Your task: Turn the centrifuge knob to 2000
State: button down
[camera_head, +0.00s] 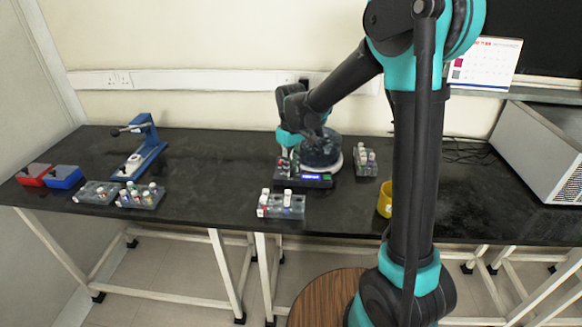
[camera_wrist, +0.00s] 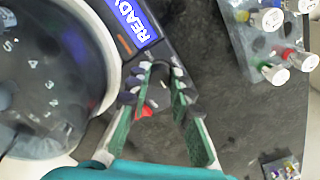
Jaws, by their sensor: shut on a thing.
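The centrifuge (camera_head: 320,152) stands on the black bench, with a dark see-through lid, a white rim and a lit blue display (camera_head: 311,176) on its front panel. In the wrist view the display (camera_wrist: 138,20) reads "READY", and the lid (camera_wrist: 45,80) fills the left side. My gripper (camera_head: 287,155) reaches down onto the front panel, left of the display. In the wrist view its green-padded fingers (camera_wrist: 154,92) are around the small dark knob on the panel, and a red mark shows between them. The knob is mostly hidden, so its setting cannot be read.
A tube rack (camera_head: 281,206) stands in front of the centrifuge and another rack (camera_head: 366,162) to its right. A yellow cup (camera_head: 385,200) is at the front right. More racks (camera_head: 140,196), a blue press (camera_head: 142,150) and red and blue boxes (camera_head: 48,176) are at left.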

jog(key=c, duration=1.3)
grip_release()
jog(key=shift+c, duration=0.2)
notch_tip(320, 180, up, 12)
